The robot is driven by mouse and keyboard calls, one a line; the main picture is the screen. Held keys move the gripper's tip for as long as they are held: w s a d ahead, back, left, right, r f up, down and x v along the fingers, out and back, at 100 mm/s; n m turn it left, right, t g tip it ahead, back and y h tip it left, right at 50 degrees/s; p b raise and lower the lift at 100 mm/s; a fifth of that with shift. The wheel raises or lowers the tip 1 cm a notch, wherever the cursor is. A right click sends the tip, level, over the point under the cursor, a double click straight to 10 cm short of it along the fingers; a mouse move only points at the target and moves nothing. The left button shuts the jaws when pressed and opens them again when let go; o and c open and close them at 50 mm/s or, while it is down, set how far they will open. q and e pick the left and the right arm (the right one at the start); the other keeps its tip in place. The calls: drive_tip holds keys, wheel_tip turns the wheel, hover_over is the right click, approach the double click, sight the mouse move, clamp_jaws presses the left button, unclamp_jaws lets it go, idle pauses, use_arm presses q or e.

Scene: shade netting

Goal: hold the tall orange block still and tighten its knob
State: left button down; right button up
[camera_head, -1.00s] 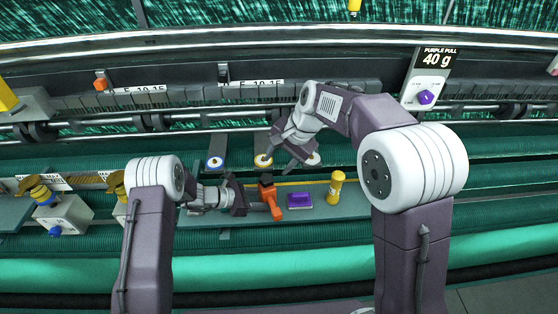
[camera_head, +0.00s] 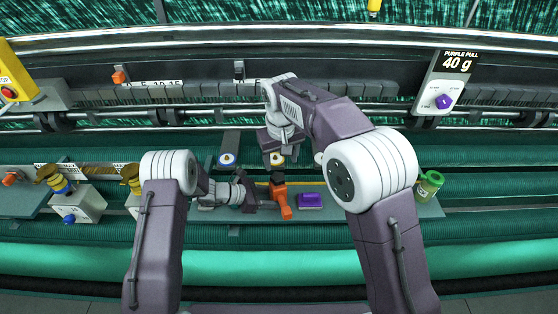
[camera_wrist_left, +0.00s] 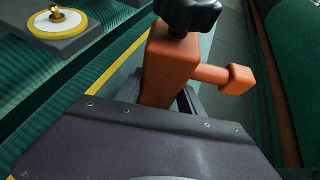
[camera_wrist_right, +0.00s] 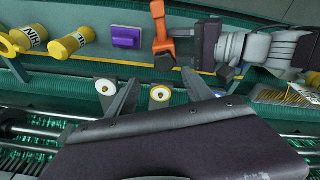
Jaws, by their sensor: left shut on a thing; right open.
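The tall orange block (camera_head: 281,200) stands on the grey-green shelf, with a black knob (camera_wrist_left: 188,14) on its top and an orange side arm (camera_wrist_left: 232,78). In the right wrist view the block (camera_wrist_right: 158,28) is upper centre, its knob (camera_wrist_right: 165,60) nearer the camera. My left gripper (camera_head: 266,204) is shut on the block from the left, with its fingers low on the body in the left wrist view. My right gripper (camera_wrist_right: 160,90) is open and empty, pointing towards the knob but apart from it.
A purple block (camera_head: 311,201) lies just right of the orange block. Yellow cylinders (camera_wrist_right: 70,45) stand farther along the shelf. A panel with a purple knob (camera_head: 444,102) is back right.

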sight(277, 177)
drive_tip(key=shift+s+a+f, duration=0.2)
drive_tip(key=shift+s+a, duration=0.05)
drive_tip(key=shift+a, duration=0.45)
drive_tip(key=shift+d+f, duration=0.1)
drive_tip(key=shift+f, duration=0.1)
drive_tip(key=x, duration=0.8)
drive_tip(key=shift+d+f, duration=0.15)
drive_tip(key=shift+f, duration=0.15)
clamp_jaws()
